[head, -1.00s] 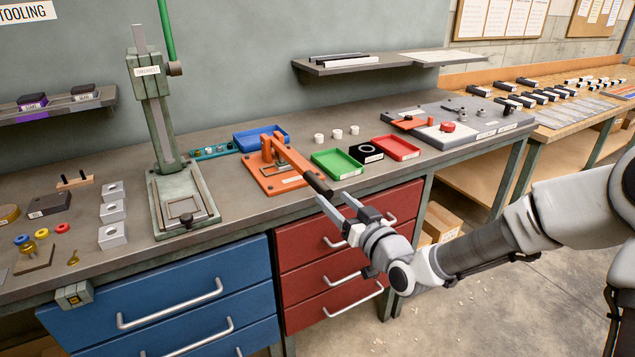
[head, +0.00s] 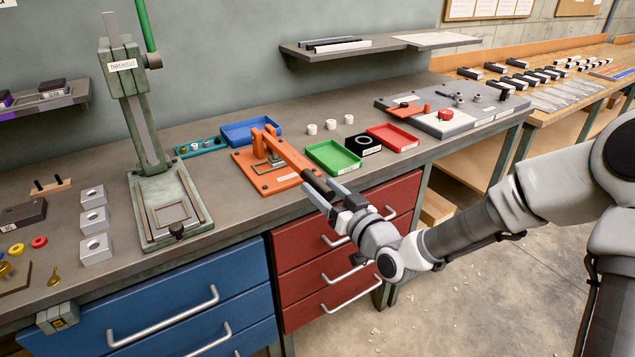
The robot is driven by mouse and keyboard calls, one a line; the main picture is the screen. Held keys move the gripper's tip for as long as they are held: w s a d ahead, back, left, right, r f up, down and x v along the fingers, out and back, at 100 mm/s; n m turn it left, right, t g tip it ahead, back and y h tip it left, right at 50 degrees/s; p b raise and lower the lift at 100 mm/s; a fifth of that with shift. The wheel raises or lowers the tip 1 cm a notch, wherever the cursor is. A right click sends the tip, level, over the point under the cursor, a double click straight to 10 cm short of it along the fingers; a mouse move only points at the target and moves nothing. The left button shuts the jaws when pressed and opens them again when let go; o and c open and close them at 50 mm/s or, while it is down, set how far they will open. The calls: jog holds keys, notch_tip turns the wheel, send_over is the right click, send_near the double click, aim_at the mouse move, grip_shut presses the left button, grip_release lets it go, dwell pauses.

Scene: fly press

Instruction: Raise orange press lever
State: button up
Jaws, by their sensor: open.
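The orange press (head: 265,172) stands on the bench between the green fly press and the green tray. Its orange lever (head: 290,155) slopes down toward the bench's front edge and ends in a black handle (head: 318,184). My gripper (head: 322,192) is at that handle, reaching in from the lower right. Its jaws are open, with the fingers around or beside the handle; I cannot tell whether they touch it. The fingers partly hide the handle's end.
A green tray (head: 333,157), a black block with a ring (head: 363,144) and a red tray (head: 393,137) sit right of the press. A blue tray (head: 250,132) lies behind it. The tall green press (head: 150,150) stands to the left. Red drawers (head: 310,255) with handles are below.

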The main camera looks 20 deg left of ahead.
jog(key=shift+w+a, duration=0.15)
jog(key=shift+a, duration=0.05)
dwell(0.3)
grip_shut()
dwell(1.3)
